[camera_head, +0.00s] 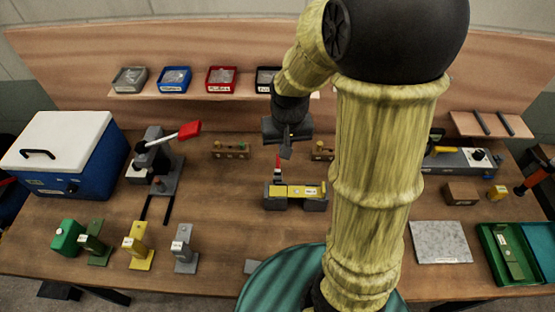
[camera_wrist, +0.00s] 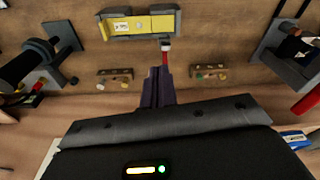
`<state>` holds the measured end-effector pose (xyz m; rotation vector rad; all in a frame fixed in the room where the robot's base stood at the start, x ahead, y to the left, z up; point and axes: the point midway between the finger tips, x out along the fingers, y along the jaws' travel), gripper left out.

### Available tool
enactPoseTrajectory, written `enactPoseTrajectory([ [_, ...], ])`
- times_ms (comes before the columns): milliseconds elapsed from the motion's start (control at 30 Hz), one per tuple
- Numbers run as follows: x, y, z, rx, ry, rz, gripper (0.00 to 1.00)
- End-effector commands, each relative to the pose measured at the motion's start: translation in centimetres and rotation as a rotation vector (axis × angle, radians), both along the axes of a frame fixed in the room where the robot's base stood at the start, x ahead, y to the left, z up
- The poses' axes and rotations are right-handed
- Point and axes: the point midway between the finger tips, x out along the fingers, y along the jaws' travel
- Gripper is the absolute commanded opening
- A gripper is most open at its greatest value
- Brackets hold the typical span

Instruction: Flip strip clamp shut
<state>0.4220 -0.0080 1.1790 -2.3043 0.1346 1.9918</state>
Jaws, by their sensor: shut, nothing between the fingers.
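The strip clamp fixture (camera_head: 296,204) stands mid-table, two dark blocks with a yellow strip (camera_head: 300,191) across them. In the wrist view the yellow strip (camera_wrist: 140,25) lies at the top. A lever with a red handle (camera_head: 278,163) stands upright at the fixture's left part; the wrist view shows the red handle (camera_wrist: 165,55) just past my fingertips. My gripper (camera_head: 286,155) is shut and empty, pointing down above and behind the fixture. In the wrist view my gripper (camera_wrist: 160,70) is close to the handle; I cannot tell whether they touch.
Small wooden blocks with knobs (camera_head: 231,149) stand behind the fixture on the left, with another (camera_head: 322,151) on the right. A press with a red handle (camera_head: 155,160) is farther left. Yellow (camera_head: 137,247) and grey (camera_head: 184,252) stands are at the front. My arm hides the right-centre table.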

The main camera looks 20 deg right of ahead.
Motion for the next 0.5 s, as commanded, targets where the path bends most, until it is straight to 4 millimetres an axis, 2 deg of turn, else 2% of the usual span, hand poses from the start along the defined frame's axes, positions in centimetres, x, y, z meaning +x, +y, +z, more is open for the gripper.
enactPoseTrajectory([
  [33,2.1,-0.3,-0.4,0.004,0.024,-0.032,0.00],
  [200,7.3,-1.0,-1.6,0.012,0.093,-0.131,0.00],
  [333,9.4,-1.1,-2.2,0.015,0.121,-0.173,0.00],
  [500,9.9,-1.0,-2.3,0.016,0.128,-0.184,0.00],
])
